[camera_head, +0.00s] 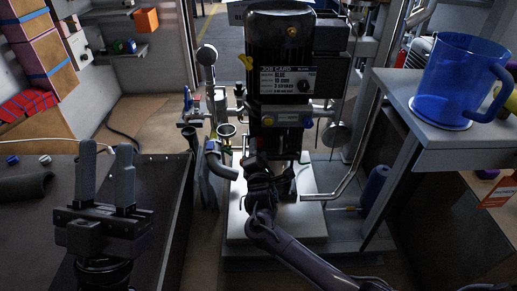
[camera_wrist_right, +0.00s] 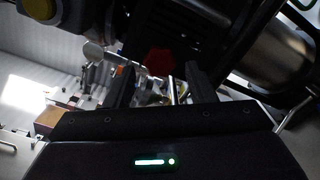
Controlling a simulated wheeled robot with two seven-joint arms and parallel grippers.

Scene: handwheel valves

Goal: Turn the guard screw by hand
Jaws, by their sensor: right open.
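A dark drill-press-like machine (camera_head: 282,50) stands in the middle of the head view. No part is clearly marked as the guard screw. A dark red, angular knob-like part (camera_wrist_right: 160,62) shows beyond my fingers in the right wrist view and may be it; I cannot tell. My right gripper (camera_wrist_right: 160,85) has its two dark fingers apart, with shiny metal parts visible between and beyond them. In the head view my right gripper (camera_head: 262,165) is low in front of the machine, its fingertips hard to make out. My left gripper (camera_head: 106,175) points up at the left, fingers apart and empty.
A job card (camera_head: 286,80) reads blue, 10 mm, 2 strokes. A blue jug (camera_head: 460,80) stands on a grey side table (camera_head: 465,138) at right. Pipes and gauges flank the machine. A dark bench (camera_head: 35,225) is at left, with a dark cylinder (camera_head: 25,187) on it.

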